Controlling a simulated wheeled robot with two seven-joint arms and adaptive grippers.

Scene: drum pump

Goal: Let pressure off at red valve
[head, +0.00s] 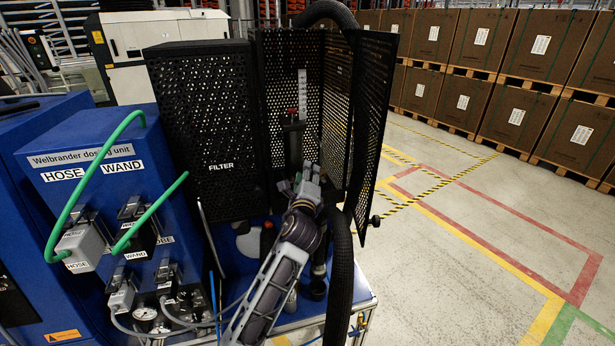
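One arm of mine, which I take to be the left, rises from the bottom edge just left of the middle. Its gripper (308,178) is in the open mesh cage (335,110), in front of a dark upright cylinder (294,145). The fingers are small and seen from behind, so I cannot tell if they are open or what they touch. A small red part (292,112) shows on top of the cylinder, below a white scale strip (302,92). I cannot make out a red valve for certain; the arm hides part of the cage floor. My other gripper is out of view.
The blue dosing unit (60,150) with green hoses (90,180), gauges and connectors stands at the left. A black filter box (205,125) is beside the cage. A thick black hose (341,280) hangs right of my arm. The floor at right is clear before stacked boxes.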

